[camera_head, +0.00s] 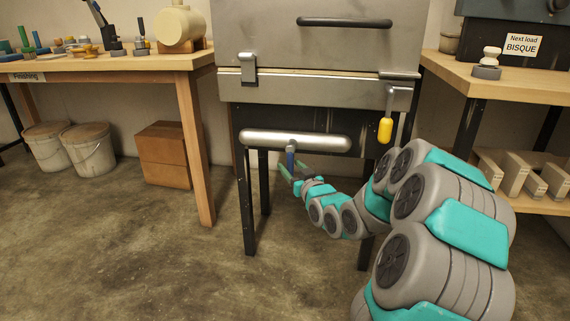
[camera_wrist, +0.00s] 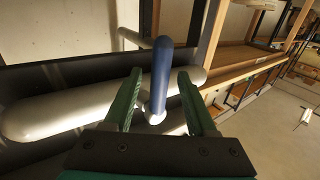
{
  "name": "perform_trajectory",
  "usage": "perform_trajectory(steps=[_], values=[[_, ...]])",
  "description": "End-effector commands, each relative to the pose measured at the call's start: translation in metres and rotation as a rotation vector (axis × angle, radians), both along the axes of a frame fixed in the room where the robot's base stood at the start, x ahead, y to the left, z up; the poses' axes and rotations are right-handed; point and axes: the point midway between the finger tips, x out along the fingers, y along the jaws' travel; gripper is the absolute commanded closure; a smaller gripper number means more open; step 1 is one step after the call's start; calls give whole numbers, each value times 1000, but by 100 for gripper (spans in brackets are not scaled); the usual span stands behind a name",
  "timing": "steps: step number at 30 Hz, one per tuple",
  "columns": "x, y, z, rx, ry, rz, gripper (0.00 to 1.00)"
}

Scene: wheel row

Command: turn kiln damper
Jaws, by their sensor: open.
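The kiln (camera_head: 320,50) is a grey metal box on black legs. A silver horizontal pipe (camera_head: 255,139) runs along its lower front and also crosses the wrist view (camera_wrist: 60,112). A blue lever (camera_head: 291,158), likely the damper handle, hangs from a grey stub at the pipe's middle. In the wrist view the blue lever (camera_wrist: 162,70) appears between the two green fingers, with gaps on both sides. My gripper (camera_head: 290,177) is open and empty, just below and in front of the lever. Whether the fingertips reach around it is unclear.
A yellow handle (camera_head: 385,130) hangs at the kiln's right front, close to my arm. A wooden bench (camera_head: 130,64) stands left, with buckets (camera_head: 88,148) and a brown box (camera_head: 163,155) below. A right bench (camera_head: 510,78) carries a sign (camera_head: 523,45). Floor in front is clear.

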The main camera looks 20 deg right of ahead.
Motion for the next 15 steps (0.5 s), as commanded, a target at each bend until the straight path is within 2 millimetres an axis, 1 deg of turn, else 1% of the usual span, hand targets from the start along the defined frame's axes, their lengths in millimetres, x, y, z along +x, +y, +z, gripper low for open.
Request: perform_trajectory(steps=[1,3,6,10,15], values=[[9,0,0,-1,-2,1,43],[18,0,0,-1,-1,1,43],[29,1,-2,-1,3,2,43],[38,0,-1,-1,3,1,43],[41,0,0,-1,2,-1,43]])
